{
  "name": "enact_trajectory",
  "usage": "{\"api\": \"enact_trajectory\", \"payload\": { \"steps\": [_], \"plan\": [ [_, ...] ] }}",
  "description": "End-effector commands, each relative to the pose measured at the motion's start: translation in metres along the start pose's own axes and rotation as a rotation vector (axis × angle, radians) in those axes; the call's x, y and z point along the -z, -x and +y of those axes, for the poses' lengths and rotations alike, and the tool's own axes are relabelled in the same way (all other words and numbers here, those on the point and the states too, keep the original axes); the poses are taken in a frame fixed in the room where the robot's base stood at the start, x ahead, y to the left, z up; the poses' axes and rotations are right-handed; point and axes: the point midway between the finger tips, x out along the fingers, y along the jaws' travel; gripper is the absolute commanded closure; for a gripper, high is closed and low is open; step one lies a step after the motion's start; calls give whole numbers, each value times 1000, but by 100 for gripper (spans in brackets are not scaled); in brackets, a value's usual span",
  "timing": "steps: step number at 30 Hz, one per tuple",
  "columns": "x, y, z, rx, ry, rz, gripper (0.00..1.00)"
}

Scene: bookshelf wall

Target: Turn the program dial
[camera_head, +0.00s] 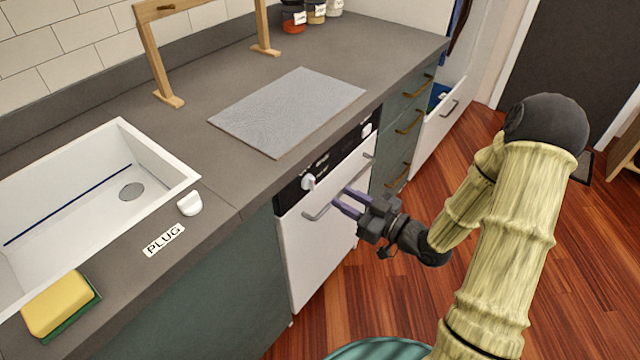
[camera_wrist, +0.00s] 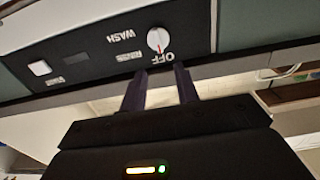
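The program dial (camera_wrist: 158,40) is a round white knob with a red mark, on the dishwasher's black control panel (camera_wrist: 105,52). In the wrist view the panel lettering is upside down, and the mark lies by the word OFF. In the head view the dial (camera_head: 308,183) is at the left end of the panel, above the door handle. My gripper (camera_head: 345,203) is in front of the white door, right of the dial and slightly lower. Its two purple fingers (camera_wrist: 159,75) are apart with nothing between them. They point towards the panel and appear clear of the dial.
The door handle (camera_head: 317,212) runs close beside my fingers. A white button (camera_wrist: 40,68) is at the panel's other end. The grey counter (camera_head: 222,170) overhangs above, bearing a grey mat (camera_head: 288,110). Drawers with brass handles (camera_head: 409,124) stand to the right. The wooden floor is open.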

Motion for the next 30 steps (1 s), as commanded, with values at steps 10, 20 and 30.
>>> {"api": "enact_trajectory", "payload": {
  "steps": [10,20,30],
  "plan": [
    [0,-62,-1,3,2,2,69],
    [0,-82,0,-1,0,0,69],
    [0,-82,0,-1,0,0,100]
  ]
}}
